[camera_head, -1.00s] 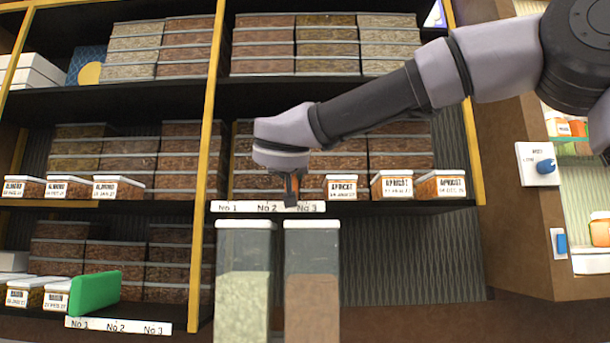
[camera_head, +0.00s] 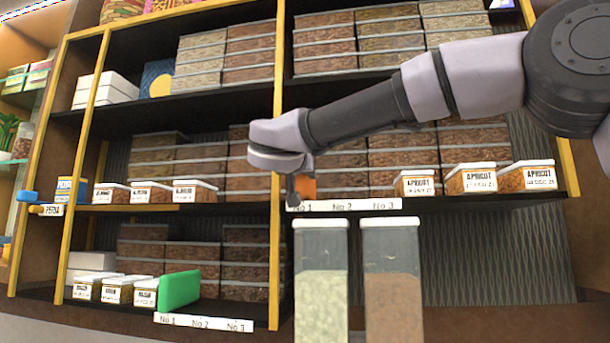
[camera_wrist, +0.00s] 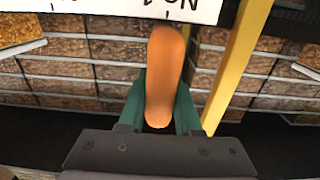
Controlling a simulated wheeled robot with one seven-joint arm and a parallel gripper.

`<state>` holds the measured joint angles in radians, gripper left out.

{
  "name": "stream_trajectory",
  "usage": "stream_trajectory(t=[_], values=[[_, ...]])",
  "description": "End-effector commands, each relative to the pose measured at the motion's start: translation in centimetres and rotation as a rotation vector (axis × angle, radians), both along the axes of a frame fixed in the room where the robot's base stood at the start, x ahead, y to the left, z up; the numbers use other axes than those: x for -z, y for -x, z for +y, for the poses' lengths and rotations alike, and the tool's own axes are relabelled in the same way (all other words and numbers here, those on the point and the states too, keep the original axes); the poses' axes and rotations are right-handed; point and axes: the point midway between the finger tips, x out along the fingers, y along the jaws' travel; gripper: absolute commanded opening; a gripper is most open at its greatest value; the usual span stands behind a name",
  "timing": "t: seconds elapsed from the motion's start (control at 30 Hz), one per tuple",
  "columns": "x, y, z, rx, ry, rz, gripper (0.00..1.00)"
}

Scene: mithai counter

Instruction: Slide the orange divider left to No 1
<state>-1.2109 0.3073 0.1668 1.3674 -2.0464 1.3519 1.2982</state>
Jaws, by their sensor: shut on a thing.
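The orange divider (camera_head: 306,187) stands on the middle shelf just behind the label strip (camera_head: 345,205), close to its No 1 mark, in the head view. My gripper (camera_head: 293,196) is at the divider, partly hiding it. In the wrist view the orange divider (camera_wrist: 164,80) is upright between the green fingers of my gripper (camera_wrist: 160,105), which is shut on it. The strip (camera_wrist: 130,8) shows upside down at the top of the wrist view, with No 1 near the divider.
A yellow post (camera_head: 277,150) stands just left of the divider. Apricot boxes (camera_head: 470,180) line the shelf to the right. A green divider (camera_head: 179,290) stands on the lower shelf. Two tall containers (camera_head: 320,290) stand in front of the shelf.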

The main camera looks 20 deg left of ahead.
Motion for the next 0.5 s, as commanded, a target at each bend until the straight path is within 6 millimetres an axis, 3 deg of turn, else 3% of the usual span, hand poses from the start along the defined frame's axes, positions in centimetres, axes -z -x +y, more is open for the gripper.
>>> stream_trajectory(t=[0.1, 0.13, 0.2, 0.5], values=[[-0.14, 0.21, 0.25, -0.008, 0.000, -0.003, 0.00], [-0.14, 0.21, 0.26, -0.008, 0.000, -0.003, 0.40], [-0.14, 0.21, 0.25, -0.008, 0.000, -0.003, 0.62], [-0.10, 0.19, 0.14, -0.005, 0.000, -0.002, 0.62]])
